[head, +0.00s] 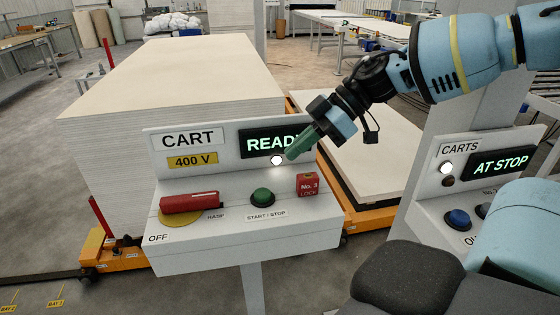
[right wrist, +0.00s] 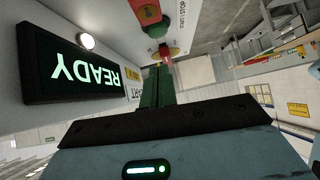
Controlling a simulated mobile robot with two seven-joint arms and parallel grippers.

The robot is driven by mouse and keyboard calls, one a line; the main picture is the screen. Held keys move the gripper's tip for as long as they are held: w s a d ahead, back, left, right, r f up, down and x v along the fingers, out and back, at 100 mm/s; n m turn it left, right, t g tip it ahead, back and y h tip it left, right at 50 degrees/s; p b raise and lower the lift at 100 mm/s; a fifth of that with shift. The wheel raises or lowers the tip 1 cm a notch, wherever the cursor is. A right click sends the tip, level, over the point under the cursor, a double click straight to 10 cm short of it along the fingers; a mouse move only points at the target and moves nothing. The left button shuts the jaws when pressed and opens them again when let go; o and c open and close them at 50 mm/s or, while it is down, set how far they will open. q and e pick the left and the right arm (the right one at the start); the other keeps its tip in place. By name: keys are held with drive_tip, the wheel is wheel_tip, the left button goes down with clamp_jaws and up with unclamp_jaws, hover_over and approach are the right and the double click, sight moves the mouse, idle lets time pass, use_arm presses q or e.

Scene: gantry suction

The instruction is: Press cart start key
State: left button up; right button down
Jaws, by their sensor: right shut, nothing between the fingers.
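The cart panel (head: 163,240) stands in front of me in the head view. Its green round START / STOP key (head: 262,195) sits on the sloped lower face, above its label. My right gripper (head: 292,156) is shut and empty, with green fingers pointing down and left. It overlaps the right end of the READY display (head: 252,143), above and to the right of the green key, apart from it. In the right wrist view the shut fingers (right wrist: 158,82) point toward the panel controls. My left gripper is not in view.
A red No. 3 lock (head: 308,184) sits right of the key, and a red hasp handle (head: 189,202) sits left. A white lamp (head: 277,160) is lit under the display. A second panel (head: 432,205) reading AT STOP stands at right. Pale stacked boards (head: 100,150) stand behind.

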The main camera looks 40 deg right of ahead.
drive_tip(key=shift+v, duration=1.7)
drive_tip(key=shift+w+r, duration=0.1)
drive_tip(key=shift+r, duration=0.05)
idle(0.3)
